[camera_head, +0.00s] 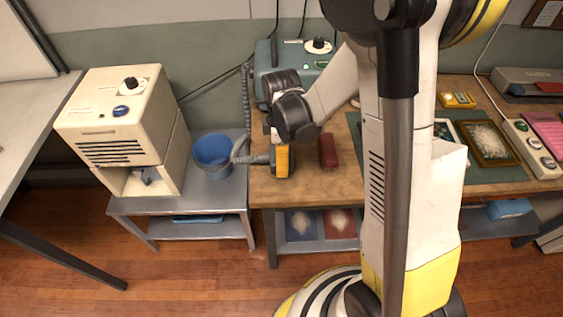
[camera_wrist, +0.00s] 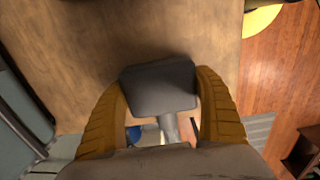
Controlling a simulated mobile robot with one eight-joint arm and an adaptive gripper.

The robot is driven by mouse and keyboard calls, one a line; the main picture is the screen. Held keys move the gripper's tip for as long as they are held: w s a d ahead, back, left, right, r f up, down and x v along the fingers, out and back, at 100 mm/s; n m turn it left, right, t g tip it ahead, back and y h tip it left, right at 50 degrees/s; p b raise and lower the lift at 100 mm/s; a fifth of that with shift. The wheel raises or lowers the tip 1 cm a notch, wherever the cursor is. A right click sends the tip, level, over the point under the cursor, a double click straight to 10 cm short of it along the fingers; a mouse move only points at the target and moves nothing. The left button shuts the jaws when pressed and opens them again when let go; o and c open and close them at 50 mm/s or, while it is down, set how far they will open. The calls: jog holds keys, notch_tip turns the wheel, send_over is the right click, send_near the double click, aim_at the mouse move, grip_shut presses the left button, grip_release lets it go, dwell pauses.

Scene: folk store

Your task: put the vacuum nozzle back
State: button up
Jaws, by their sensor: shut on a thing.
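The vacuum nozzle is a dark grey block with a narrow round neck, seen in the wrist view (camera_wrist: 160,88) between the yellow fingers of my gripper (camera_wrist: 163,100). My gripper is shut on it, above the wooden bench top. In the head view my gripper (camera_head: 281,162) is at the left end of the bench, and the grey neck of the nozzle (camera_head: 258,159) sticks out to its left. A grey ribbed hose (camera_head: 246,105) hangs beside the teal machine (camera_head: 264,62) and curves toward the nozzle. My arm hides part of that machine.
A blue bucket (camera_head: 213,152) stands on the low metal table (camera_head: 228,192), left of the nozzle. A cream machine (camera_head: 118,112) stands further left. A dark red block (camera_head: 328,151) lies right of my gripper on the bench (camera_head: 305,185). Frames and boxes lie further right.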

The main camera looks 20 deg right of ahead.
jog(key=shift+f, duration=0.4)
jog(key=shift+f, duration=0.1)
jog(key=shift+f, duration=0.2)
jog(key=o, duration=1.1)
jog(key=shift+r, duration=0.1)
jog(key=shift+o, duration=0.2)
